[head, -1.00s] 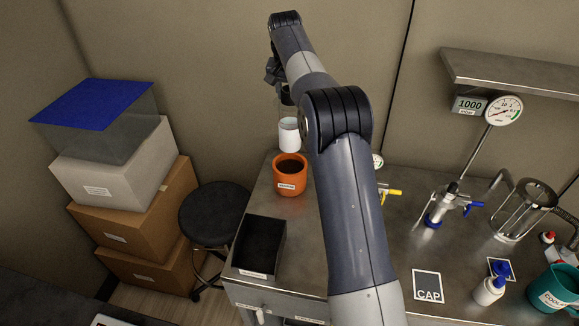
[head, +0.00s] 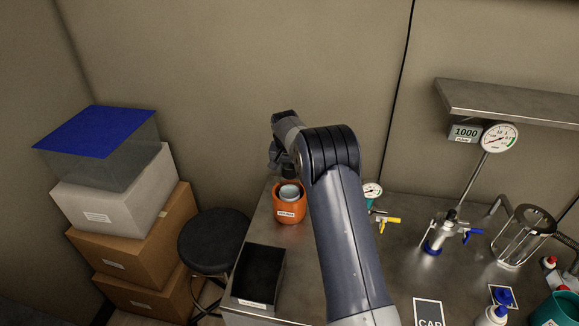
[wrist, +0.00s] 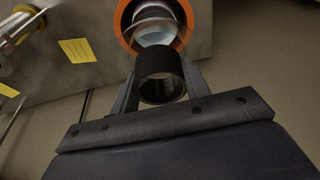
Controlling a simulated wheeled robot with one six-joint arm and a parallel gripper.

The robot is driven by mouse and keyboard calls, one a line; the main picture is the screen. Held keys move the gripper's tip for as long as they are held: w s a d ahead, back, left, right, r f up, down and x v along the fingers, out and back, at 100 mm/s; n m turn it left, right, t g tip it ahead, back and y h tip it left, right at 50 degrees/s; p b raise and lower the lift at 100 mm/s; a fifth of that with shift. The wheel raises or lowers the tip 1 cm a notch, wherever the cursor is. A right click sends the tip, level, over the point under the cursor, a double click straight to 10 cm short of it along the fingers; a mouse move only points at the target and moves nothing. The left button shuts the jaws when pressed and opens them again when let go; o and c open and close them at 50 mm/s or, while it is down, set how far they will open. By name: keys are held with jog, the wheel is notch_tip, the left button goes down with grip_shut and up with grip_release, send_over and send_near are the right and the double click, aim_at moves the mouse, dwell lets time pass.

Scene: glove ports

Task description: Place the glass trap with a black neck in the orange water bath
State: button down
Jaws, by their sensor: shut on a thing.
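The orange water bath (head: 289,212) stands on the metal bench, near its back left part; its round rim shows in the wrist view (wrist: 206,20). The glass trap (head: 289,191), with a pale lower body, is upright and at least partly inside the bath's mouth. In the wrist view the trap's glass (wrist: 155,33) lies within the orange rim, beyond its black neck (wrist: 161,78). My gripper (wrist: 160,84) is shut on the black neck, one finger on each side. My gripper (head: 285,168) is above the bath in the head view. Whether the trap touches the bath's floor is hidden.
A black open bin (head: 258,276) stands in front of the bath. A small gauge with a yellow-handled valve (head: 385,221) stands to the right. Further right are a blue-handled valve (head: 440,235) and a glass-and-metal cage (head: 522,235). A stool (head: 215,240) stands left.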

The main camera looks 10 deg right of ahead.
jog(key=shift+f, duration=0.15)
jog(key=c, duration=0.7)
grip_release()
jog(key=shift+c, duration=0.2)
jog(key=b+v, duration=0.2)
jog(key=v, duration=1)
